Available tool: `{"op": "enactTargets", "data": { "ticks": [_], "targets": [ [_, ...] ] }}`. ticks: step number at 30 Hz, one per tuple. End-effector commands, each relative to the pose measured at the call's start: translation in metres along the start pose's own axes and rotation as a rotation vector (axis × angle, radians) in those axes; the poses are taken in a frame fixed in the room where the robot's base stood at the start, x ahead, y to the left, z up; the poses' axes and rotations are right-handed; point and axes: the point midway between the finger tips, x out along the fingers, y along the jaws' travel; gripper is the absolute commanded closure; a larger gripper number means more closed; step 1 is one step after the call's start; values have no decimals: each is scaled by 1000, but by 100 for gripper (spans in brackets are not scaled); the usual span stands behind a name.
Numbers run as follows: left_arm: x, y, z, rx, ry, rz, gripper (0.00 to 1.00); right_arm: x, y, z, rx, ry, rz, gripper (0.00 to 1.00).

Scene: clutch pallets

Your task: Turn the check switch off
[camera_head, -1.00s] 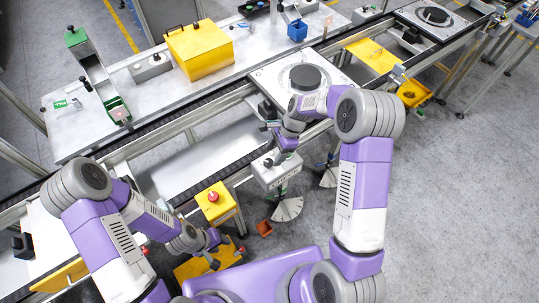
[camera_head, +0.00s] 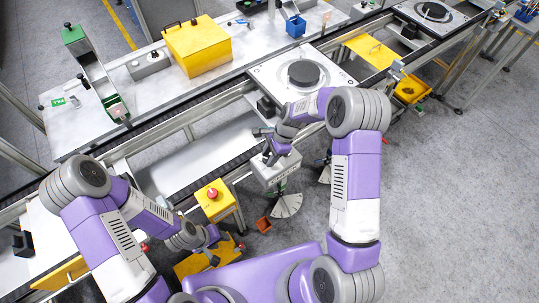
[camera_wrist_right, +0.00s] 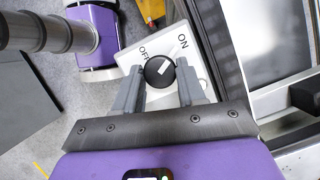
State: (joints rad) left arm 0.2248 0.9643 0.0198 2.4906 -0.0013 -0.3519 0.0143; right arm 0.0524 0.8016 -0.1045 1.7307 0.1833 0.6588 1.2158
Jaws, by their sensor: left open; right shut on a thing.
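The check switch (camera_wrist_right: 159,71) is a round black knob with a white mark, on a white plate labelled OFF and ON. The mark points up and right, roughly towards ON. In the head view its white box (camera_head: 285,172) stands at the front of the line, its knob hidden by my right gripper (camera_head: 268,152). In the right wrist view the fingers of my right gripper (camera_wrist_right: 158,92) are shut on the knob, one on each side. My left gripper (camera_head: 226,250) is open and empty, low near the yellow plate, apart from the switch.
A yellow box with a red button (camera_head: 214,200) stands left of the switch box. A pallet with a black disc (camera_head: 258,74) lies on the conveyor behind it. Open floor lies to the right.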

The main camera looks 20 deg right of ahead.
Motion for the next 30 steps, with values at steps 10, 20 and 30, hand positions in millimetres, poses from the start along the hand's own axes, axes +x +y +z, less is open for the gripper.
{"op": "enactTargets", "data": {
  "ticks": [10,20,30],
  "targets": [
    [1,0,0,0,0,0,57,0,-1,0,-54,0,22,91],
    [5,-2,0,0,0,0,57,1,-3,0,-278,1,114,91],
    [12,-4,0,0,0,0,57,1,-6,2,-576,1,237,91]
  ]
}}
